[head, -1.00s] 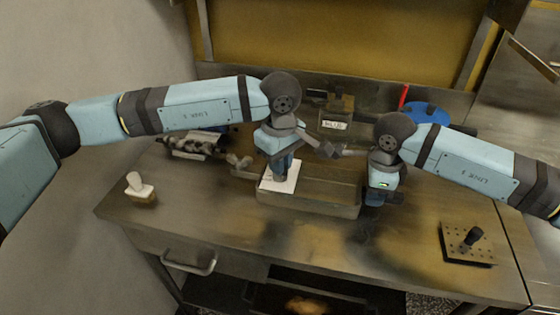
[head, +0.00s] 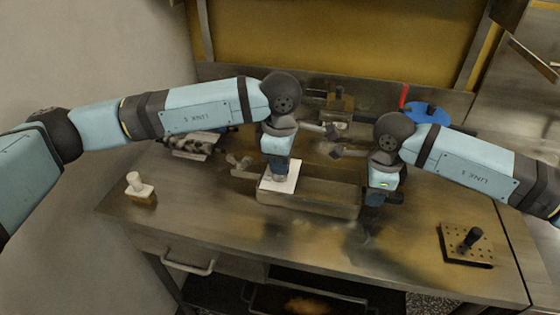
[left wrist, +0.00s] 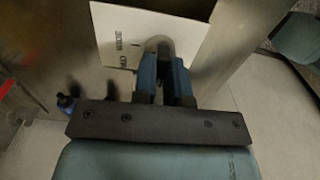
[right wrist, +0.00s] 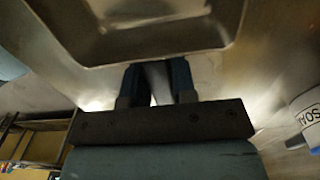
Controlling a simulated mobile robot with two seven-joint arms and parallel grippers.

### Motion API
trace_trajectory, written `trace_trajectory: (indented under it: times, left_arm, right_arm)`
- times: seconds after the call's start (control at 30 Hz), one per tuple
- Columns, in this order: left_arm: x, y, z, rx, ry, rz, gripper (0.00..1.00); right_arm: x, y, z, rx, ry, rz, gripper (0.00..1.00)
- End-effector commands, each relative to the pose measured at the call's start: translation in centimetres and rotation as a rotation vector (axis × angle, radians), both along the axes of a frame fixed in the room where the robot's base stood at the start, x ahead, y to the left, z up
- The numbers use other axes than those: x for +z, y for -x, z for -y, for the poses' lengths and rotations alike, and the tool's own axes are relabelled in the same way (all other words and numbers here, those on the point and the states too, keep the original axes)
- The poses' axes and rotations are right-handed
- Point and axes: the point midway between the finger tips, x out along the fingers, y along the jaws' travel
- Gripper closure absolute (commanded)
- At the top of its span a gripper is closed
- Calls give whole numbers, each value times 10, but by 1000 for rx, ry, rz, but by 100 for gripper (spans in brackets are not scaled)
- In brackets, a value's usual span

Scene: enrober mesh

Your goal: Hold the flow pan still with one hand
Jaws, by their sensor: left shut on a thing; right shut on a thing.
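The flow pan (head: 325,203) is a shallow metal tray in the middle of the bench. It fills the upper part of the right wrist view (right wrist: 150,48). My right gripper (head: 372,212) is at the pan's right end, low beside its rim. In the right wrist view its fingers (right wrist: 158,85) are shut on a pale tab by the pan's edge. My left gripper (head: 279,178) is over the pan's left end, shut on a grey rounded grip (left wrist: 158,46). A white printed plate (left wrist: 125,35) lies behind that grip; it also shows in the head view (head: 291,181).
A pale-handled block (head: 141,190) stands at the bench's left. A perforated plate with a black knob (head: 467,245) is at the right. A roller-like device (head: 195,146), a box (head: 340,105) and a blue round thing (head: 428,113) stand behind. The front bench is clear.

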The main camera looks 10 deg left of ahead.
Motion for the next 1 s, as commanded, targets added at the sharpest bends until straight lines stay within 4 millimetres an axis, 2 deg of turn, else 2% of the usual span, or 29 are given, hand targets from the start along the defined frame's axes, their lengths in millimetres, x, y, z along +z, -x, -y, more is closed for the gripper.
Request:
trace_trajectory:
  times: [0.4,0.43,0.53,0.83,1.0]
  left_arm:
    - [1,0,1,8,2,2,100]
    - [1,0,1,8,2,2,83]
    - [1,0,0,7,2,1,62]
    - [2,0,0,7,1,1,62]
    - [21,-1,0,6,1,3,62]
  right_arm:
    - [0,0,0,0,0,-1,100]
    - [0,0,0,0,0,-1,100]
    - [0,0,0,0,0,-1,100]
    - [0,0,0,1,0,0,100]
    - [0,0,0,0,0,0,100]
